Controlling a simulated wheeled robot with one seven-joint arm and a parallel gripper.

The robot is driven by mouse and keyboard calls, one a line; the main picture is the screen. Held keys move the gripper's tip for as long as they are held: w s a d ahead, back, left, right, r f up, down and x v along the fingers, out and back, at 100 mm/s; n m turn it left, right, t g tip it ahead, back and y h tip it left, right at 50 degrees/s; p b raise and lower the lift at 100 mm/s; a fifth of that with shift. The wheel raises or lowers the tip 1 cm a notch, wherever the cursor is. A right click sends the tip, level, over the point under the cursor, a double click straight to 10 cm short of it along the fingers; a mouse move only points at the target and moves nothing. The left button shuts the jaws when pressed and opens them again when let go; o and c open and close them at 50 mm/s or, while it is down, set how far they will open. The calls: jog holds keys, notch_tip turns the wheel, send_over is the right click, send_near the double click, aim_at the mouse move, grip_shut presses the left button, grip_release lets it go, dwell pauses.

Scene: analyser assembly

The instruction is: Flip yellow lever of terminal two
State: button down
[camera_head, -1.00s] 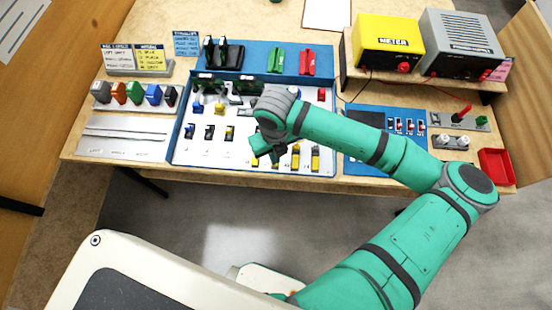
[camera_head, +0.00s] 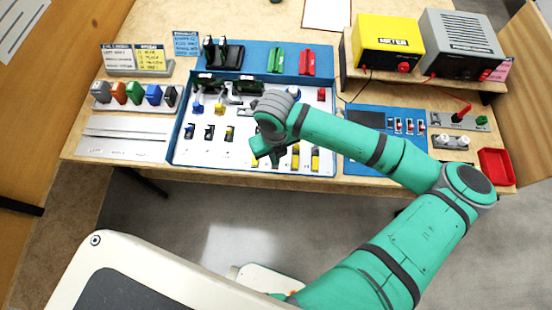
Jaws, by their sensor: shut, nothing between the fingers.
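A blue-rimmed white board (camera_head: 205,153) lies on the wooden table. It carries several small terminals with coloured parts. Black-and-yellow pieces (camera_head: 315,160) stand at its lower right, and a yellow-and-black piece (camera_head: 229,133) stands left of my wrist. A yellow part (camera_head: 219,107) shows higher up. I cannot tell which of these is terminal two's lever. My gripper (camera_head: 275,160) points down over the lower middle of the board. Its fingers are shut, small and dark, and hold nothing. My wrist and forearm hide the middle and part of the right of the board.
A yellow meter box (camera_head: 388,43) and a grey box (camera_head: 460,46) stand on a shelf at the back right. A blue switch panel (camera_head: 367,118) and a red tray (camera_head: 496,166) are on the right. Coloured blocks (camera_head: 134,93) stand at the left.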

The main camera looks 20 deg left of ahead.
jog(key=shift+f, duration=0.5)
jog(key=shift+r, duration=3.55)
